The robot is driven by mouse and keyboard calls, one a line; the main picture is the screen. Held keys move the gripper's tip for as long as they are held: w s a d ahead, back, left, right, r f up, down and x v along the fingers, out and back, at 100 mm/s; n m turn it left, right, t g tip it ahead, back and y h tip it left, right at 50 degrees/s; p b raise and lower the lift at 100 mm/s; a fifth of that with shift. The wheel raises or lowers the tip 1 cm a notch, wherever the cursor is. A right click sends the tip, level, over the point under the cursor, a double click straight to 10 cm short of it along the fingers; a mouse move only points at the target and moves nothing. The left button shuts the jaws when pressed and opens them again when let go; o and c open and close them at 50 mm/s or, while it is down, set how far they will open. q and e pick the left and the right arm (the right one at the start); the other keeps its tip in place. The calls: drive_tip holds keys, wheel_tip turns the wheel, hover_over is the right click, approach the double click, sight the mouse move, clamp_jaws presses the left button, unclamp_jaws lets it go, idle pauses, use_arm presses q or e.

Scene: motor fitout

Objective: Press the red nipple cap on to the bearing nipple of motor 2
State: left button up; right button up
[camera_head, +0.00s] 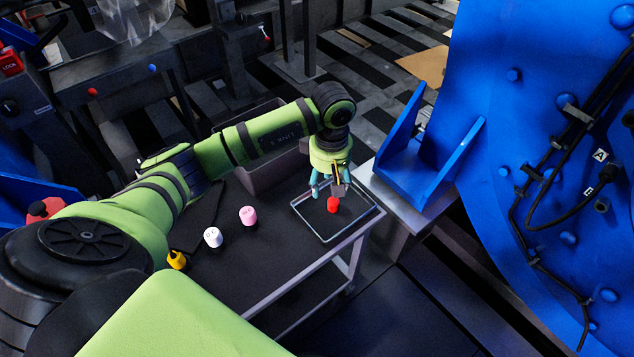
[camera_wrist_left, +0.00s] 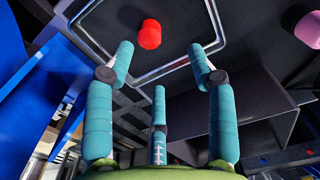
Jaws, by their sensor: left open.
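The red nipple cap (camera_head: 333,205) stands on the tray (camera_head: 322,240), a shallow rectangle with a pale rim on the dark cart. It also shows in the left wrist view (camera_wrist_left: 150,34), beyond the fingertips. My left gripper (camera_head: 330,192) is over the tray, just above and beside the cap, with its teal fingers spread. In the left wrist view the fingers (camera_wrist_left: 160,65) are apart with nothing between them. Large blue motor housings stand at the right; I cannot tell which is motor 2, and no bearing nipple is clearly visible. My right gripper is not in view.
A white cap (camera_head: 213,237), a pink cap (camera_head: 248,215) and a yellow piece (camera_head: 177,260) stand on the cart (camera_head: 240,280), left of the tray. A grey bin (camera_head: 270,170) is behind. A blue bracket (camera_head: 425,165) and the blue housing (camera_head: 530,120) with black cables border the right.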

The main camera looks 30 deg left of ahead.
sight(334, 201)
use_arm(q)
drive_tip(key=f, duration=0.1)
drive_tip(key=d+f, duration=0.1)
drive_tip(key=f, duration=0.1)
drive_tip(key=shift+w+d+f, duration=0.1)
drive_tip(key=shift+w+f, duration=0.05)
wheel_tip(334, 201, down, 2)
drive_tip(key=shift+w+f, duration=0.1)
drive_tip(key=shift+f, duration=0.5)
drive_tip(key=c, duration=0.9)
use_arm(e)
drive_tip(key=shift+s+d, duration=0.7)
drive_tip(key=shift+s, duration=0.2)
